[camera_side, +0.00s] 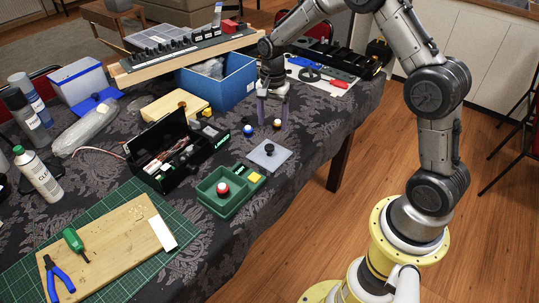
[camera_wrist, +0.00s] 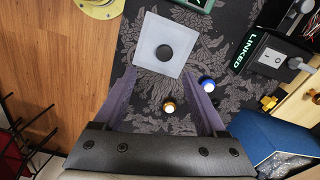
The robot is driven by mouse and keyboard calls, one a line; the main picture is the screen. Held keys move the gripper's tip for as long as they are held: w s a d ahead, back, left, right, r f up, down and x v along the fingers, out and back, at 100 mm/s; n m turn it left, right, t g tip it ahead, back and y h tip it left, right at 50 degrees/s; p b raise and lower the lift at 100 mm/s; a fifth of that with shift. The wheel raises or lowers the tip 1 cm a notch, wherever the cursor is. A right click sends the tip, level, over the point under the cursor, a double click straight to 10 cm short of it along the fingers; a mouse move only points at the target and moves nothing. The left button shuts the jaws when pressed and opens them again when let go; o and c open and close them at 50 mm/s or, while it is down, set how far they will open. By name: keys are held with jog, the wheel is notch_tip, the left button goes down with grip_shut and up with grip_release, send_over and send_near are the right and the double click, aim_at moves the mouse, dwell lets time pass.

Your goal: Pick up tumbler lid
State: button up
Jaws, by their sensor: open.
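A square pale grey plate with a round black knob, which I take as the tumbler lid (camera_side: 258,158), lies flat on the patterned dark cloth near the table's edge. In the wrist view the lid (camera_wrist: 172,28) is at the top centre, just beyond my fingertips. My gripper (camera_side: 272,120) points down, open and empty, behind the lid in the side view. In the wrist view the purple fingers of my gripper (camera_wrist: 159,74) are spread wide, with nothing between them but cloth and a small orange-and-white knob (camera_wrist: 170,107) below.
A blue-and-white knob (camera_wrist: 207,84) stands by the right finger. A green box with a red button (camera_side: 222,188) is in front of the lid. The table edge is close on the right.

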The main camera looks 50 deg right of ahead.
aim_at(269, 146)
notch_tip(269, 146, down, 4)
jog(key=shift+w+a+f, duration=0.1)
jog(key=shift+w+f, duration=0.1)
jog(key=shift+f, duration=1.1)
jog(key=shift+w+a+f, duration=0.1)
jog(key=shift+w+f, duration=0.05)
jog(key=shift+f, duration=1.15)
grip_shut()
